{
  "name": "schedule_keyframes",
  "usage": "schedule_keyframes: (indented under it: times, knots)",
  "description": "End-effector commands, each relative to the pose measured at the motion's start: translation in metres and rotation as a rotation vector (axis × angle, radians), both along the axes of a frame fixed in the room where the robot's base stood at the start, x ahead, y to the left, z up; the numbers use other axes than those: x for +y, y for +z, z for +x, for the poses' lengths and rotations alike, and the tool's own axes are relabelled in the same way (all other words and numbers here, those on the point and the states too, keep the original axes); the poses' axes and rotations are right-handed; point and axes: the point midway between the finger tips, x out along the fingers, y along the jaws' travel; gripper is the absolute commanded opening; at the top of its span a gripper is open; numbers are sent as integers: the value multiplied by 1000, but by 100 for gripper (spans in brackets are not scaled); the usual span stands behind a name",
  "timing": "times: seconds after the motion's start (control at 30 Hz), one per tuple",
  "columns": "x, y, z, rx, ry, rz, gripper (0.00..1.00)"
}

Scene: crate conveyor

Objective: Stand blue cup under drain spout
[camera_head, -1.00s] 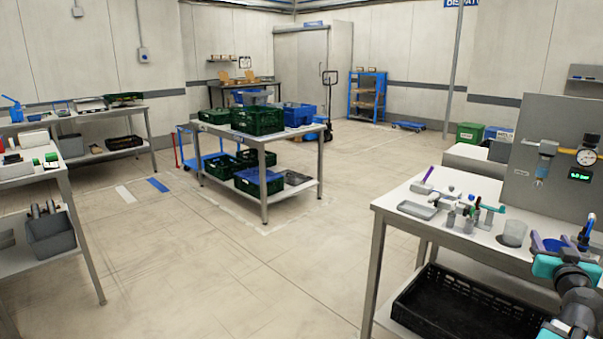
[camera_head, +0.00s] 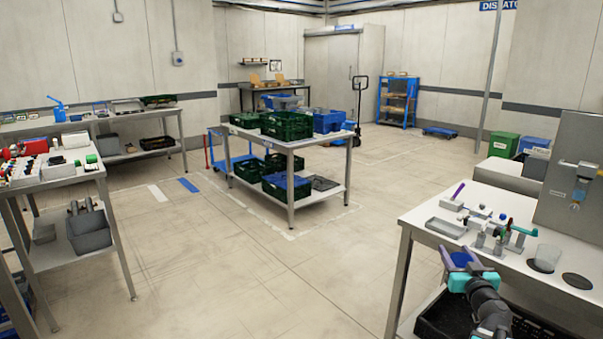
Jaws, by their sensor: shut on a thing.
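My gripper (camera_head: 460,263), with purple fingers and a teal body, is shut on the blue cup (camera_head: 461,258). It holds the cup at the front edge of the right-hand bench (camera_head: 425,222); the fingers and wrist hide part of the cup. A filter unit with a pale bowl (camera_head: 581,184) hangs on the grey upright panel at the back of this bench, to the right of and apart from the cup. The drain spout cannot be made out clearly at this size.
On the bench stand a clear beaker (camera_head: 546,257), a grey tray (camera_head: 446,228) and several small fittings. A dark round spot (camera_head: 578,281) lies bare at the right. A black crate (camera_head: 540,325) is below. The floor to the left is open.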

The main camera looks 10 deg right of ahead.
Motion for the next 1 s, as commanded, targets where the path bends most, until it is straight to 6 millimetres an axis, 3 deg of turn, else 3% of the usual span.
schedule_keyframes:
  times: [0.2, 0.5, 0.73, 1.0]
  knots:
    - [72, -17, 43, 2, 153, 2, 27]
    - [179, -40, 84, 1, 383, 1, 27]
    - [266, -55, 100, 1, 577, 1, 27]
    - [371, -66, 97, 1, 836, 0, 27]
